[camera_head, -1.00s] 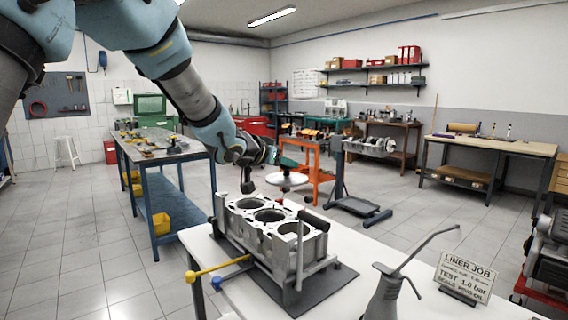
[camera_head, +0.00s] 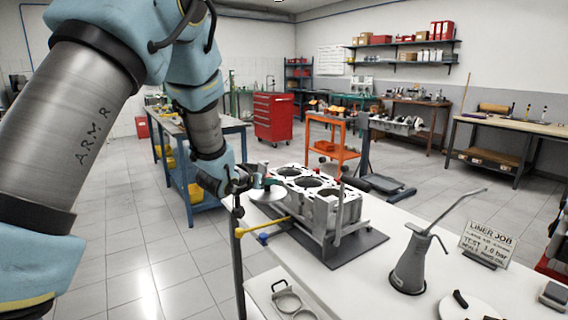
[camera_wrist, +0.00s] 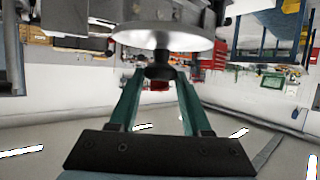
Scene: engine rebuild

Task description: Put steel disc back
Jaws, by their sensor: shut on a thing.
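The steel disc (camera_head: 267,195) is a pale, flat round plate with a dark knob in its middle. In the wrist view the disc (camera_wrist: 165,36) lies just beyond the fingertips. My gripper (camera_wrist: 158,75) has two green fingers shut on the dark knob. In the head view my gripper (camera_head: 262,183) is at the left of the engine block (camera_head: 345,212), with the disc beneath it, near the white table's far left edge. I cannot tell whether the disc touches the table. The fingertips are small in the head view.
The block stands on a dark mat (camera_head: 352,250). A yellow-ended bar (camera_head: 262,226) sticks out on its left. An oil can (camera_head: 410,262) and a sign (camera_head: 484,244) stand on the white table (camera_head: 375,285). Metal rings (camera_head: 287,301) lie at the lower left.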

